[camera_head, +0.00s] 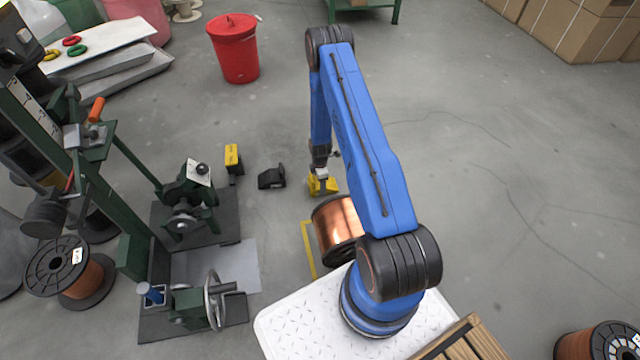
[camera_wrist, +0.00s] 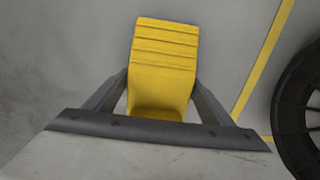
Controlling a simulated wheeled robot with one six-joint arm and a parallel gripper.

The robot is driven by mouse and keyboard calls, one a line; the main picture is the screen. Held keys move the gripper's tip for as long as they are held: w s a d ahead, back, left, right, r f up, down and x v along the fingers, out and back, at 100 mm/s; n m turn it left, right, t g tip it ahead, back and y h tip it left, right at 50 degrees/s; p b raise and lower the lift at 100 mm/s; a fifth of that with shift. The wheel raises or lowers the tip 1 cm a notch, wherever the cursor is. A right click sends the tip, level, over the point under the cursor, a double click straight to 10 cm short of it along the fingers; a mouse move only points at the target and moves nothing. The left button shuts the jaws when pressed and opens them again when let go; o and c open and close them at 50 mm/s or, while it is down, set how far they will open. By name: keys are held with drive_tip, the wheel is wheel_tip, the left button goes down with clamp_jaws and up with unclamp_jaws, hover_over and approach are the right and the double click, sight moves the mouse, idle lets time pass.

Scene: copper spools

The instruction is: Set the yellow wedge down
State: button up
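The yellow wedge (camera_head: 323,186) is at the end of my arm, low over the grey floor, just behind the copper spool (camera_head: 338,226). In the wrist view the wedge (camera_wrist: 165,62) shows its ribbed yellow face, with a dark finger on each side. My gripper (camera_wrist: 161,80) is shut on it. In the head view my gripper (camera_head: 321,176) is small and partly covers the wedge. I cannot tell whether the wedge touches the floor. The spool's black flange (camera_wrist: 304,110) is to the right in the wrist view, apart from the wedge.
A yellow floor line (camera_head: 308,247) runs left of the spool. A black wedge-shaped block (camera_head: 271,178) and a yellow-and-black object (camera_head: 233,158) lie to the left. Green winding machinery (camera_head: 185,195) stands farther left. A red bin (camera_head: 235,50) stands behind.

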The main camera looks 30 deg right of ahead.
drive_tip(key=shift+o, duration=0.9)
drive_tip(key=a+r+m+t, duration=0.1)
drive_tip(key=a+r+m, duration=0.1)
drive_tip(key=r, duration=1.5)
drive_tip(key=a+r+m, duration=0.1)
drive_tip(key=a+r, duration=0.1)
drive_tip(key=r, duration=1.4)
drive_tip(key=s+a+r+m, duration=0.1)
drive_tip(key=s+a+r, duration=0.15)
drive_tip(key=r, duration=0.45)
drive_tip(key=s+a+r+m+t, duration=0.1)
drive_tip(key=s+r+m, duration=0.15)
drive_tip(key=r, duration=0.45)
drive_tip(key=s+a+r, duration=0.2)
drive_tip(key=s+r, duration=0.1)
drive_tip(key=r, duration=0.5)
drive_tip(key=s+a+r+m+t, duration=0.1)
drive_tip(key=s+a+r+m, duration=0.3)
drive_tip(key=s+r, duration=0.85)
drive_tip(key=s+a+r+m+t, duration=0.1)
drive_tip(key=s+r+m, duration=0.1)
drive_tip(key=s, duration=0.8)
drive_tip(key=s+a+r+m, duration=0.2)
drive_tip(key=s, duration=0.7)
drive_tip(key=shift+s+a+t, duration=0.3)
drive_tip(key=shift+s+t, duration=0.05)
drive_tip(key=shift+t, duration=0.05)
